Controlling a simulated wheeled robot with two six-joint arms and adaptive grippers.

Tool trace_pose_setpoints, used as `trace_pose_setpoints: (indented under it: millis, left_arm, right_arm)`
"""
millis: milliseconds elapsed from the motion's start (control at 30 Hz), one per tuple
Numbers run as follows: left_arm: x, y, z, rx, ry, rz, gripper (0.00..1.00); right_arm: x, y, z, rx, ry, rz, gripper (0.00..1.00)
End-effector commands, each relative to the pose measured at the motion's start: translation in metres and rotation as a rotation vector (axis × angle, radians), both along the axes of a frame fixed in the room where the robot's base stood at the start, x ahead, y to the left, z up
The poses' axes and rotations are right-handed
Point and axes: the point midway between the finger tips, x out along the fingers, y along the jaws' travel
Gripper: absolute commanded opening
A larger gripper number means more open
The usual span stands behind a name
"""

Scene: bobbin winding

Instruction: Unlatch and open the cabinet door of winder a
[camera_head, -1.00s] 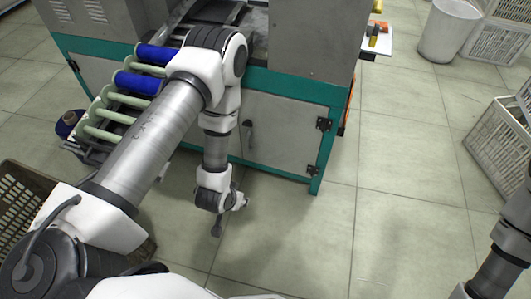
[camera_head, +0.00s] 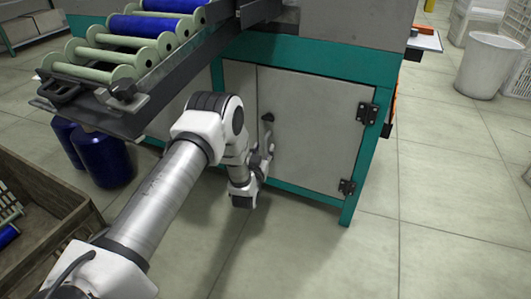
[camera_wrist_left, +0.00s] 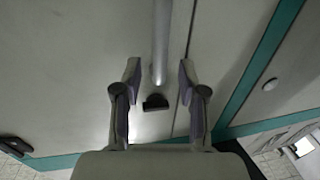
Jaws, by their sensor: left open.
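The winder's grey cabinet door (camera_head: 315,140) is closed in a teal frame. Its handle has a black part (camera_head: 267,118) near the door's left edge. In the left wrist view a grey handle bar (camera_wrist_left: 160,45) reaches between the fingers, with a black piece (camera_wrist_left: 155,102) by its end. My left gripper (camera_head: 264,158) is at the door's left side, just below the black part. In the left wrist view my left gripper (camera_wrist_left: 158,72) is open, one finger on each side of the bar. I see no clear contact. My right gripper is out of view.
Black hinges (camera_head: 367,113) are on the door's right edge. A rack of green and blue rollers (camera_head: 120,45) overhangs at the left, above blue spools (camera_head: 103,158). A brown crate (camera_head: 45,205) is at the lower left. The floor (camera_head: 320,250) before the door is clear.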

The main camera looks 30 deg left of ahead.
Motion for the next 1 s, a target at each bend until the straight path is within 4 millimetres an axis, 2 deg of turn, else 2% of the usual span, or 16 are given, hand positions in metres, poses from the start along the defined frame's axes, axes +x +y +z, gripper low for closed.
trace_pose_setpoints:
  millis: [33,200,433,467,500,567,600,1000]
  left_arm:
    - [0.009,0.004,-0.004,0.001,-0.005,0.001,0.41]
    - [0.028,0.01,-0.003,-0.001,0.001,0.0,0.41]
    - [0.03,0.011,-0.001,-0.001,0.003,-0.001,0.41]
    - [0.03,0.011,-0.001,-0.001,0.003,-0.001,0.38]
    - [0.03,0.011,-0.001,-0.001,0.003,-0.001,0.24]
    - [0.03,0.011,-0.001,-0.001,0.003,-0.001,0.02]
    - [0.03,0.011,-0.001,-0.001,0.003,-0.001,0.0]
    - [0.023,0.008,0.0,-0.002,0.005,0.023,0.0]
  right_arm:
    - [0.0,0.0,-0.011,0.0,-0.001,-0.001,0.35]
    - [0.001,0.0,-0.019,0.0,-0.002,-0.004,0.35]
    - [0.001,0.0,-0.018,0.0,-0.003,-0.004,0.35]
    - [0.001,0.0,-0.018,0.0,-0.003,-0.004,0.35]
    - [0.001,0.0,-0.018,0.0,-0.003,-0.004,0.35]
    - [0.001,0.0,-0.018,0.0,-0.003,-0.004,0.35]
    - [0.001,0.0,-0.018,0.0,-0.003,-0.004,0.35]
    - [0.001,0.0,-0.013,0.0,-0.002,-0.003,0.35]
